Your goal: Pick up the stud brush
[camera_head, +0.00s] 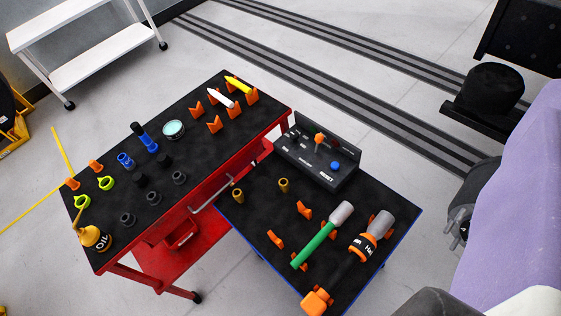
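Two brush-like tools lie on the black top of the small blue-edged cart (235,222). One has a green handle and a grey cylindrical head (320,236) and lies slanted across orange holders. The other, to its right, has a grey cylindrical head, an orange lettered collar and a dark handle with an orange end (362,246). I cannot tell from their looks alone which is the stud brush. Neither is held. My gripper cannot be made out in this view.
A red-framed workbench (207,150) adjoins the cart, with sockets, holders and an oil can (95,237). A control box (318,155) stands at the cart's back. A purple surface (520,200) fills the right side. Grey floor is free behind the bench.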

